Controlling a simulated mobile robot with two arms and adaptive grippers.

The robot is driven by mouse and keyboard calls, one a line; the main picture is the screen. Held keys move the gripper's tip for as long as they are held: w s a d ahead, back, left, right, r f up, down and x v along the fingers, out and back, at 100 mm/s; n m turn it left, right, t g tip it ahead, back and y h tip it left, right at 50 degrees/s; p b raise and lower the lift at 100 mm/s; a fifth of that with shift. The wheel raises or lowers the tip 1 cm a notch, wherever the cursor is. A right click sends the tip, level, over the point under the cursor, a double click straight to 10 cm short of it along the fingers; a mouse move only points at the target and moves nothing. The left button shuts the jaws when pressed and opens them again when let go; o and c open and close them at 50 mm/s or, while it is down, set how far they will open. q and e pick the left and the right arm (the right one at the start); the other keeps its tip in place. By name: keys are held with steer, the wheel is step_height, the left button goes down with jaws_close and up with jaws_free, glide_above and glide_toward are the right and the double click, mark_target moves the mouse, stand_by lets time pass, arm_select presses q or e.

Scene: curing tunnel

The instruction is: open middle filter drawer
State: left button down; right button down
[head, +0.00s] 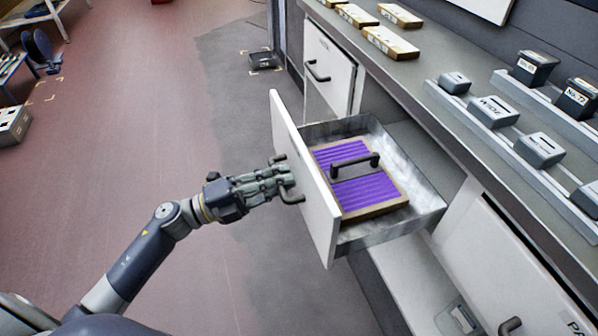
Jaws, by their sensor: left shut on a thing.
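The filter drawer (309,193) is pulled out from the counter, with a white front and grey metal sides. A purple pleated filter (366,190) with a tan frame and a dark handle lies in it. My left gripper (287,184) is shut on the drawer handle (293,198) at the outer face of the front. The fingers hide part of the handle. My right gripper is not in view.
A closed white cabinet (327,72) with a dark handle stands beyond the drawer. The counter (425,72) above holds several labelled blocks and framed pieces. Another white front (500,265) is at the lower right. The floor to the left is open, with a small dark box (264,61) farther back.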

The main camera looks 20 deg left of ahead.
arm_select(q)
steer(key=shift+s+a+f, duration=0.15)
steer(key=shift+s+a, duration=0.1)
steer(key=shift+a, duration=0.05)
steer(key=c, duration=1.9)
jaws_free()
steer(key=shift+c, duration=0.2)
steer(key=shift+a, duration=0.1)
steer(key=v, duration=1.2)
steer(key=shift+w, duration=0.1)
